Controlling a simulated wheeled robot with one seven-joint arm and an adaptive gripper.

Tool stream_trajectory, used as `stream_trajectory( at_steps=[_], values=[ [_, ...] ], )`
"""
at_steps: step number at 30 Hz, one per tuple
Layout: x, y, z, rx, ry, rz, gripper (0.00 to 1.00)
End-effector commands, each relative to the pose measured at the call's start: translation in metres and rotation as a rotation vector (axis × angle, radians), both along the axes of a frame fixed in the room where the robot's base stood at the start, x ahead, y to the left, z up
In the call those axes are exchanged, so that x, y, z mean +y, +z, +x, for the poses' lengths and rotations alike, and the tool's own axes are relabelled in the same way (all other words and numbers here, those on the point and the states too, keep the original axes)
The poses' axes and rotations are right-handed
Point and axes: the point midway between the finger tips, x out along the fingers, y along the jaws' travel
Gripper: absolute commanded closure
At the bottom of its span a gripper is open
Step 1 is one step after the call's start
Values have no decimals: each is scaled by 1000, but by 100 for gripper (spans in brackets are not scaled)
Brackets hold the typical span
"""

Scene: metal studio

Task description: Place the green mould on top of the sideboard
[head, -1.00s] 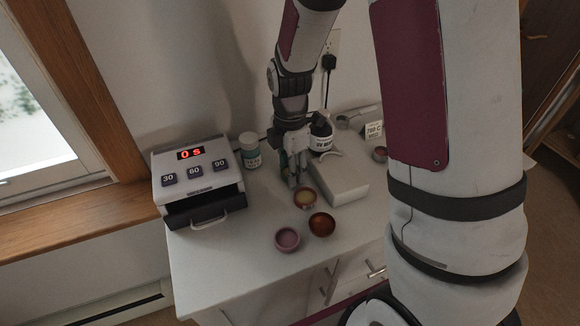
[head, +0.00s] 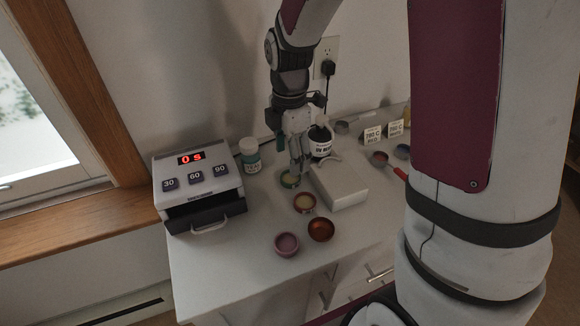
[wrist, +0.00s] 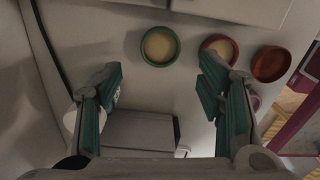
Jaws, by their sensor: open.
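The green mould (head: 289,179) is a small round cup with pale yellowish contents. It stands upright on the white sideboard top (head: 235,265), and its green rim also shows in the wrist view (wrist: 177,50). My gripper (head: 299,167) is open and empty, just above and beside the mould in the head view, covering part of it. In the wrist view my gripper's fingers (wrist: 158,72) are spread wide, with nothing between them, and the mould lies beyond the tips.
A curing box (head: 200,190) showing "0 s" is at left, a labelled jar (head: 250,155) behind, and a pale block (head: 340,187) at right. The front left top is clear.

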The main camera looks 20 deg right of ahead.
Motion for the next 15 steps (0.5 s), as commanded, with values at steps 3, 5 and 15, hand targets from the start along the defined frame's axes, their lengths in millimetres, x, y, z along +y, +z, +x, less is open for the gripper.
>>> stream_trajectory(
  at_steps=[3, 5, 15],
  values=[
    [-1, 25, 1, -4, -1, 0, 39],
    [-1, 35, 0, -3, -1, -1, 39],
    [0, 69, -9, -12, -62, 0, 39]
  ],
)
